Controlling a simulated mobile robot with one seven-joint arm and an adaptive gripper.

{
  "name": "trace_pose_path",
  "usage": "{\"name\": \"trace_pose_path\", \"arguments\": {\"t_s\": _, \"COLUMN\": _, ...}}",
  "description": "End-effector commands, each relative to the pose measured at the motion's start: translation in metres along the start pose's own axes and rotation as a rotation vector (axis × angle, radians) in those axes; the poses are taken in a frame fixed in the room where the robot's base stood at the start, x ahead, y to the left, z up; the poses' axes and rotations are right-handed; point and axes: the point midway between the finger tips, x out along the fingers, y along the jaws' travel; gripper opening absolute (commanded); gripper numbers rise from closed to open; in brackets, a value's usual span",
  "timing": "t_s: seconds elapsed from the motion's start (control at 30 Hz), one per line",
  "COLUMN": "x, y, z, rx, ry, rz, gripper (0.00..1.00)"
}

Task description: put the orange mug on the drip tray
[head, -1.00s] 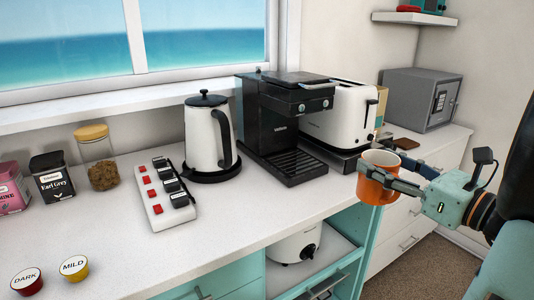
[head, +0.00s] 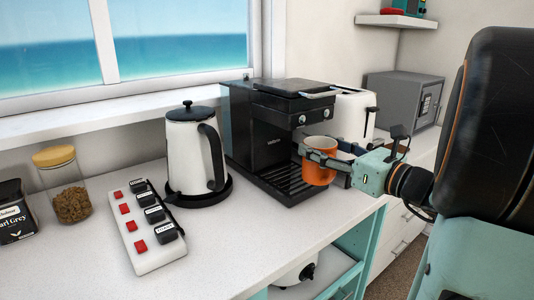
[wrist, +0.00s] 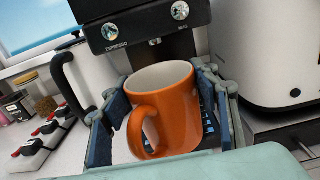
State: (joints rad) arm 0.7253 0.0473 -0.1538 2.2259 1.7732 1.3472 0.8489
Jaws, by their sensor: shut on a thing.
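The orange mug (head: 318,172) is upright between the fingers of my gripper (head: 322,158), in front of the black coffee machine (head: 262,135). In the wrist view the mug (wrist: 176,112) fills the middle, its handle toward the camera, with a finger of my gripper (wrist: 165,118) on each side. The ribbed drip tray (head: 284,184) juts from the machine's base. In the head view the mug overlaps the tray's right part. In the wrist view the mug hides most of the tray. I cannot tell whether the mug's bottom touches it.
A white kettle (head: 196,155) stands left of the machine, and a white toaster (head: 354,116) stands to its right. A power strip (head: 140,225) with red switches lies on the counter (head: 225,235). The counter's front middle is clear. A grey safe (head: 402,98) stands farther right.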

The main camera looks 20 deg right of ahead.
Motion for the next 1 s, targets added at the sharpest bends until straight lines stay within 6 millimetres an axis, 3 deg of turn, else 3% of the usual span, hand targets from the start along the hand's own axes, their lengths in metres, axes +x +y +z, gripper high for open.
{"name": "trace_pose_path", "arguments": {"t_s": 0.1, "x": 0.034, "y": 0.001, "z": -0.002, "rx": 0.0, "ry": -0.001, "rz": 0.005, "gripper": 0.22}}
{"name": "trace_pose_path", "arguments": {"t_s": 0.3, "x": 0.072, "y": 0.001, "z": 0.0, "rx": 0.0, "ry": -0.002, "rz": 0.002, "gripper": 0.22}}
{"name": "trace_pose_path", "arguments": {"t_s": 0.6, "x": 0.097, "y": 0.001, "z": -0.001, "rx": 0.001, "ry": -0.001, "rz": 0.002, "gripper": 0.22}}
{"name": "trace_pose_path", "arguments": {"t_s": 0.8, "x": 0.096, "y": -0.001, "z": -0.035, "rx": 0.002, "ry": 0.0, "rz": -0.002, "gripper": 0.22}}
{"name": "trace_pose_path", "arguments": {"t_s": 1.0, "x": 0.095, "y": 0.0, "z": -0.034, "rx": 0.0, "ry": -0.002, "rz": -0.001, "gripper": 0.22}}
